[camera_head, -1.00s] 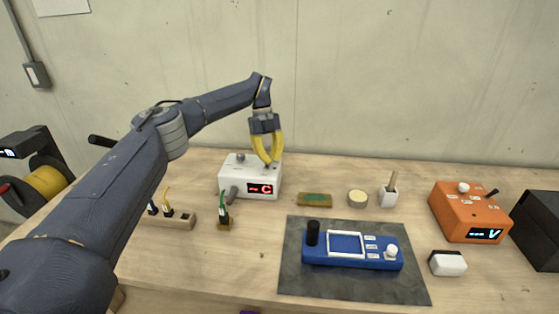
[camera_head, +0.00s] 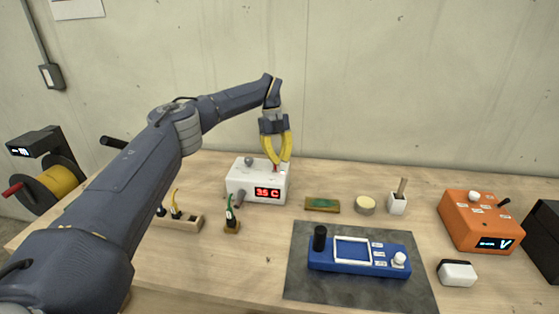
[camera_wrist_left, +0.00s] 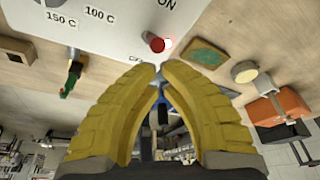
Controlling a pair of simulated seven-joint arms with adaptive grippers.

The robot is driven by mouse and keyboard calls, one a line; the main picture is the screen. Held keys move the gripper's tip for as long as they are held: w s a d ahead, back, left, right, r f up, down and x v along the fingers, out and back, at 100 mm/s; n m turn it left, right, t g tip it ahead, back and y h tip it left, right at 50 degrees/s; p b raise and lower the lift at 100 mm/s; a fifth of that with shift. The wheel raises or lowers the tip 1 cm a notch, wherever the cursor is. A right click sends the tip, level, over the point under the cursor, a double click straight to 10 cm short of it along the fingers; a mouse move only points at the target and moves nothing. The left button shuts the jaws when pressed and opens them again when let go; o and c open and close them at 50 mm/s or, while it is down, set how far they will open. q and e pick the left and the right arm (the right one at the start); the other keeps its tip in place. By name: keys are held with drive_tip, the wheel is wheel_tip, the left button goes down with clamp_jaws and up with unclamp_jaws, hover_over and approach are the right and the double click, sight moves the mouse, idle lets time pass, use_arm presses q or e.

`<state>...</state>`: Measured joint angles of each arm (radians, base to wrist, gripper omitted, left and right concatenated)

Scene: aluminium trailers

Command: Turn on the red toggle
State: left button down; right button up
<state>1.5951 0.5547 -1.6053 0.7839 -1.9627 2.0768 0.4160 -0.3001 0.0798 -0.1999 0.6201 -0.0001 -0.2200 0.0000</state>
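The red toggle (camera_wrist_left: 153,42) stands on the top of a white control box (camera_head: 255,183), near its "ON" label, just beyond my fingertips in the left wrist view. A small bright white light shows beside it. In the head view the toggle is mostly hidden by the fingers. The box's red display (camera_head: 267,192) reads "35 C". My left gripper (camera_head: 281,162) has yellow fingers that come together at the tips, right above the box's right side. In the left wrist view its fingertips (camera_wrist_left: 158,67) hold nothing and appear apart from the toggle. My right gripper is not in view.
A grey knob (camera_head: 249,161) stands on the box's left top. A green-handled tool (camera_head: 230,212) stands in front. A green board (camera_head: 322,204), a round tin (camera_head: 365,205), a blue device (camera_head: 345,262) and an orange box (camera_head: 478,222) stand to the right.

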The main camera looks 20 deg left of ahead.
use_arm(q)
drive_tip(key=shift+r, duration=0.65)
drive_tip(key=shift+d, duration=0.1)
